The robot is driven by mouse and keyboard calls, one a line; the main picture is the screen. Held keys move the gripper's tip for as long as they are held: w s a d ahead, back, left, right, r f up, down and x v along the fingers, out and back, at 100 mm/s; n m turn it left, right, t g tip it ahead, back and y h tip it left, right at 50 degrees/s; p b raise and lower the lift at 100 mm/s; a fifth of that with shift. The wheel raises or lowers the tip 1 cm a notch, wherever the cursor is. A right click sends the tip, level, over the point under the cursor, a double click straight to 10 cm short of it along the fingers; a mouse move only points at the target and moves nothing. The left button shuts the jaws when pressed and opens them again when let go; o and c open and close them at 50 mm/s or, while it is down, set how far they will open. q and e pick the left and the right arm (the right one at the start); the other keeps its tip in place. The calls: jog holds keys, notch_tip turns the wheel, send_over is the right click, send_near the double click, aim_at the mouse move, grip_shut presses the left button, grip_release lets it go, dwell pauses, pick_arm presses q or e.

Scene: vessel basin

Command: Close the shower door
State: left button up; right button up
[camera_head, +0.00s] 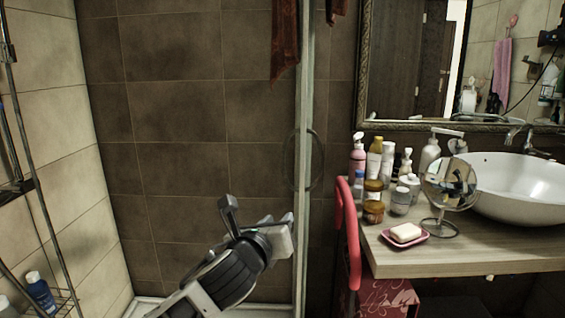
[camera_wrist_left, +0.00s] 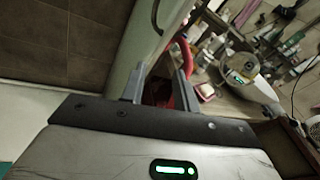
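The shower door (camera_head: 302,90) shows in the head view as a narrow, pale upright strip, seen nearly edge-on, with a curved handle (camera_head: 318,160) at mid height. In the left wrist view the door (camera_wrist_left: 140,45) is a pale green band, with part of the handle (camera_wrist_left: 157,14) at the top. My left gripper (camera_head: 258,222) is low and beside the door's left side in the head view. Its two fingers (camera_wrist_left: 160,86) are apart, with nothing held between them. I cannot tell whether a finger touches the door. My right gripper is not in view.
Right of the door are a red chair (camera_head: 347,235) and a wooden counter (camera_head: 470,258) with bottles, jars, a round mirror (camera_head: 449,185), a soap dish (camera_head: 405,235) and a white basin (camera_head: 520,190). A wire rack with a blue bottle (camera_head: 40,291) is at far left. Dark tiled wall stands behind.

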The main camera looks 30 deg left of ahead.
aim_at(283, 162)
pick_arm(q)
notch_tip(283, 162, up, 7)
jog(key=w+a+m+t+y, duration=0.1)
jog(key=a+m+y, duration=0.1)
jog(key=a+m, duration=0.1)
jog(key=x, duration=1.6)
jog(key=shift+d+f, duration=0.1)
jog(key=shift+d, duration=0.05)
grip_shut()
